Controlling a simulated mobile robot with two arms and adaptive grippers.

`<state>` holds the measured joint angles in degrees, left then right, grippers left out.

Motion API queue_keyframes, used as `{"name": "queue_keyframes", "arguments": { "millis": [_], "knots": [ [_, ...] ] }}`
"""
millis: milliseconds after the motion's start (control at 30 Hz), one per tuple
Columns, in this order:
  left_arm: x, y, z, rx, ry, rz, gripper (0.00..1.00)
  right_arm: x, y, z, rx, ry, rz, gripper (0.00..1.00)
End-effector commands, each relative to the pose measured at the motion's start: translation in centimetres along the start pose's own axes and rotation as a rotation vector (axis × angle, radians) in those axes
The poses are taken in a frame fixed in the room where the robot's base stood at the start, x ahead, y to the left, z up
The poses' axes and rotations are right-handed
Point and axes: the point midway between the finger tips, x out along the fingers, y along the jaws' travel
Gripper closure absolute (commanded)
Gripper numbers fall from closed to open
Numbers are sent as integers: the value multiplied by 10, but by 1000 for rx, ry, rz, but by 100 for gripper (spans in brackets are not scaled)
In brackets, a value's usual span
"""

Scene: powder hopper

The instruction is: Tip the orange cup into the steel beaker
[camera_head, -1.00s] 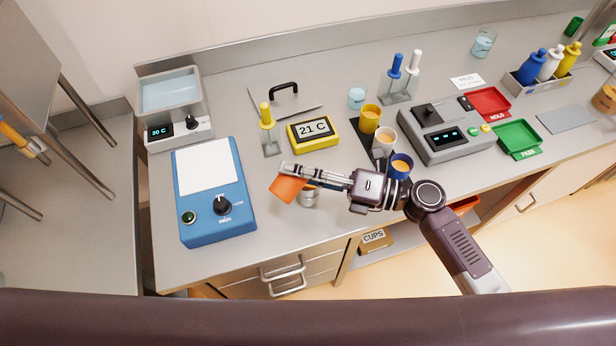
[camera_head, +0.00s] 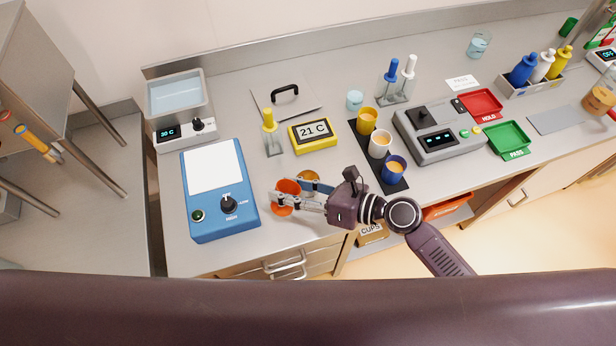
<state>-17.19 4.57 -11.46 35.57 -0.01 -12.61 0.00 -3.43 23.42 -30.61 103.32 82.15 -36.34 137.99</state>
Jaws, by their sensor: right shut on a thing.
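The orange cup (camera_head: 288,187) is held near the front edge of the counter, between the multimeter-like yellow display and the blue hot plate. It stands close to upright, with its mouth facing up toward me, and its inside looks empty. My right gripper (camera_head: 284,196) comes in from the right and is shut on the cup. The steel beaker (camera_head: 308,177) is just to the right of the cup, with yellow-orange content showing at its mouth. The gripper's fingers hide much of its lower part. My left gripper is not in view.
A blue device (camera_head: 222,230) with a white top stands to the left. A yellow display (camera_head: 313,135) is behind the beaker. Yellow (camera_head: 367,120), white (camera_head: 380,145) and blue (camera_head: 394,169) cups stand on a dark mat to the right. A grey device (camera_head: 440,135) is beyond.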

Motion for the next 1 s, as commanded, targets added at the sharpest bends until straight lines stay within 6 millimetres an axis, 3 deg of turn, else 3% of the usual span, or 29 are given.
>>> {"name": "queue_keyframes", "arguments": {
  "millis": [167, 1000],
  "knots": [
    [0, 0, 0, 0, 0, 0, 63, 10, 6, -22, -117, 17, -48, 87],
    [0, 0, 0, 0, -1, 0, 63, 21, 29, -40, -423, 60, -177, 87]
  ]
}}
